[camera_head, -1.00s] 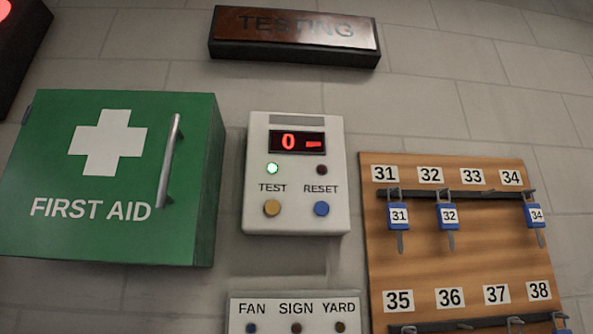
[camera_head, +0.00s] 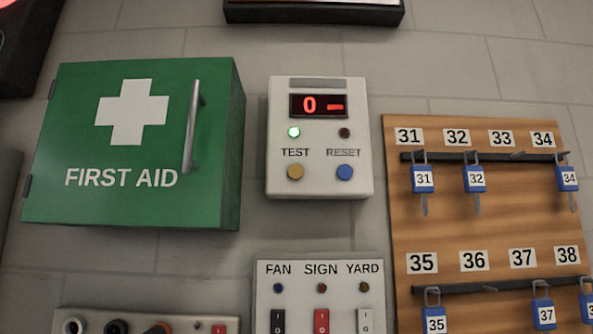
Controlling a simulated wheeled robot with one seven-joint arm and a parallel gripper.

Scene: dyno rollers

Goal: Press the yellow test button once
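The yellow test button (camera_head: 295,172) sits under the word TEST on a white wall box (camera_head: 318,187). A blue button (camera_head: 345,172) sits to its right under the word RESET. Above them, a dark display (camera_head: 318,105) shows a red 0 and a dash. The small light (camera_head: 294,132) above TEST glows green; the one (camera_head: 344,133) above RESET is dark. My gripper is not in view.
A green first aid cabinet (camera_head: 135,150) with a protruding handle is left of the box. A wooden key board (camera_head: 480,220) with hooks and blue-tagged keys is right. A switch panel (camera_head: 320,272) labelled FAN, SIGN, YARD is below.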

